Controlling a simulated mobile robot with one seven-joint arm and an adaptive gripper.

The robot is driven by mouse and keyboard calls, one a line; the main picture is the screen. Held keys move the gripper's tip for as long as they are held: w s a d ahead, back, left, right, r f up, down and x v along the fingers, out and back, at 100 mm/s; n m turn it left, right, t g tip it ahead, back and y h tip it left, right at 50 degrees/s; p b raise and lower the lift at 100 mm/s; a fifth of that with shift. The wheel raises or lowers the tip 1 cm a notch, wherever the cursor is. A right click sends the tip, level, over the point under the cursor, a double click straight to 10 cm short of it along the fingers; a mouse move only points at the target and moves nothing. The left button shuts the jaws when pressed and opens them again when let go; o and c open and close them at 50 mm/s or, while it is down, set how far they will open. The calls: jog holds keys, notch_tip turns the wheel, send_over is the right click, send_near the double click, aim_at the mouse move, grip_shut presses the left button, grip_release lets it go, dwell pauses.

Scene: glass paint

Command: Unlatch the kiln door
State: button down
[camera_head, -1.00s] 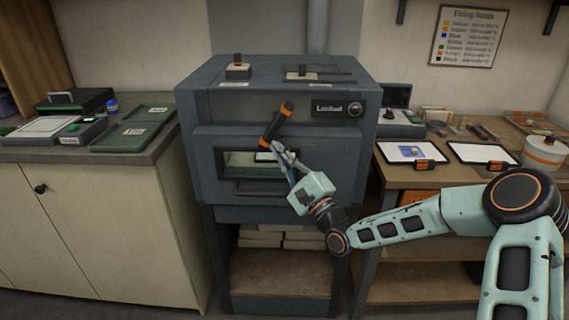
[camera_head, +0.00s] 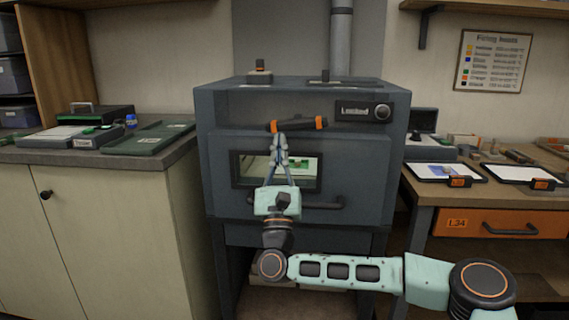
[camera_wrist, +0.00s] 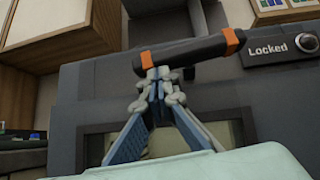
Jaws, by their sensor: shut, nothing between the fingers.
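The blue-grey kiln (camera_head: 222,150) stands in the middle, its front door (camera_head: 360,165) closed around a window. The latch lever (camera_head: 300,125), black with orange bands, lies nearly level above the window, its right end slightly higher; it also shows in the wrist view (camera_wrist: 190,52). The display beside it reads "Locked" in the wrist view (camera_wrist: 268,52). My gripper (camera_head: 279,136) is shut and empty, pointing up in front of the door. In the wrist view its fingertips (camera_wrist: 157,72) appear at the lever's underside near its left end; I cannot tell whether they touch.
A bar handle (camera_head: 325,203) crosses the door below the window, close to my wrist. A counter (camera_head: 90,155) with green trays (camera_head: 148,138) is at left. A wooden bench (camera_head: 415,187) with tablets and an orange drawer (camera_head: 485,222) is at right.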

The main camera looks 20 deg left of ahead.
jog(key=shift+a+r+b, duration=0.15)
jog(key=shift+b, duration=0.35)
jog(key=shift+r, duration=0.1)
dwell(0.3)
